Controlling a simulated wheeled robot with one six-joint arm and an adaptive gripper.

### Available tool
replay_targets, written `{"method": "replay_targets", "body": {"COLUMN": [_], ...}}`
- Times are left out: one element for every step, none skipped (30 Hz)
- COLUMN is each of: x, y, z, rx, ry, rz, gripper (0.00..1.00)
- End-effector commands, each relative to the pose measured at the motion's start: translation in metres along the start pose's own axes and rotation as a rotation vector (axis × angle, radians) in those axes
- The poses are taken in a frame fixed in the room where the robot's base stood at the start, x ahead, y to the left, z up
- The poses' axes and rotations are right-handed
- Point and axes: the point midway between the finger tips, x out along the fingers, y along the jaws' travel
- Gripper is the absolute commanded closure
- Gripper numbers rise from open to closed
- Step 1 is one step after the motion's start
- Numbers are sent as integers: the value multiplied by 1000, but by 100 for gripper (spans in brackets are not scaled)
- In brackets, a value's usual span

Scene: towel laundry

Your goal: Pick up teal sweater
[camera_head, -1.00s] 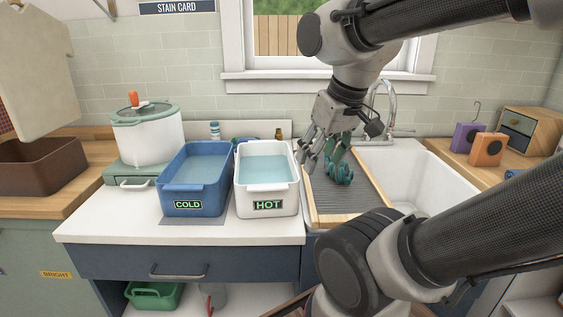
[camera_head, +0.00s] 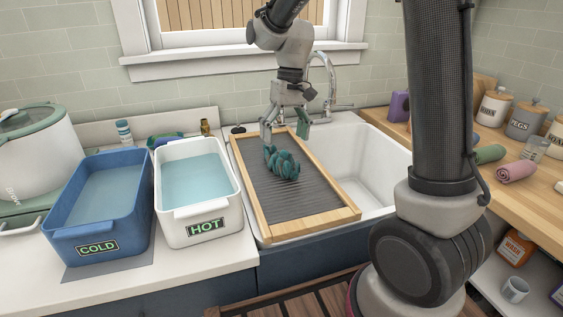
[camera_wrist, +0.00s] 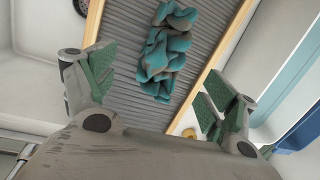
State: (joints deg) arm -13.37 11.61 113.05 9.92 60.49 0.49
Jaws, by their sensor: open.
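The teal sweater (camera_head: 281,163) is a small crumpled bundle with brownish patches. My gripper (camera_head: 287,133) is above the far part of the board, just behind the sweater, pointing down. Its green-padded fingers are spread wide and empty in the wrist view (camera_wrist: 160,85). No contact with the sweater shows.
A white HOT tub (camera_head: 205,222) and a blue COLD tub (camera_head: 98,247), both holding water, stand left of the board. The white sink basin (camera_head: 385,150) is to the right. A faucet (camera_head: 328,80) rises behind my gripper. Jars and rolled towels (camera_head: 517,171) are on the right counter.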

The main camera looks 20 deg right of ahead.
Motion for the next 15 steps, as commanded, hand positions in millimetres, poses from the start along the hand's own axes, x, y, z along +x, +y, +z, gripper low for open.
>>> {"method": "replay_targets", "body": {"x": [6, 10, 15, 19, 23, 28, 32, 37, 44, 49, 54, 59, 62, 65, 68], "y": [0, 0, 0, 0, 0, 0, 0, -1, -1, -2, -2, -2, -2, -2, -2], "z": [1, 0, 1, 1, 1, 1, 2, 2, 2, 2, 2, 2, 2, 2, 2], "rx": [0, 0, 0, 0, 0, 0, 0, 0, 0, 0, 0, 0, 0, 0, 0], "ry": [-4, -3, -4, -4, -3, -3, -3, -3, -5, -4, -4, -3, -3, -3, -2], "rz": [0, 0, 1, 1, 1, 1, 1, 1, 2, 2, 2, 1, 1, 1, 1], "gripper": [14, 14, 14, 14, 14, 14, 14, 14, 14, 14, 14, 14, 14, 14, 14]}}
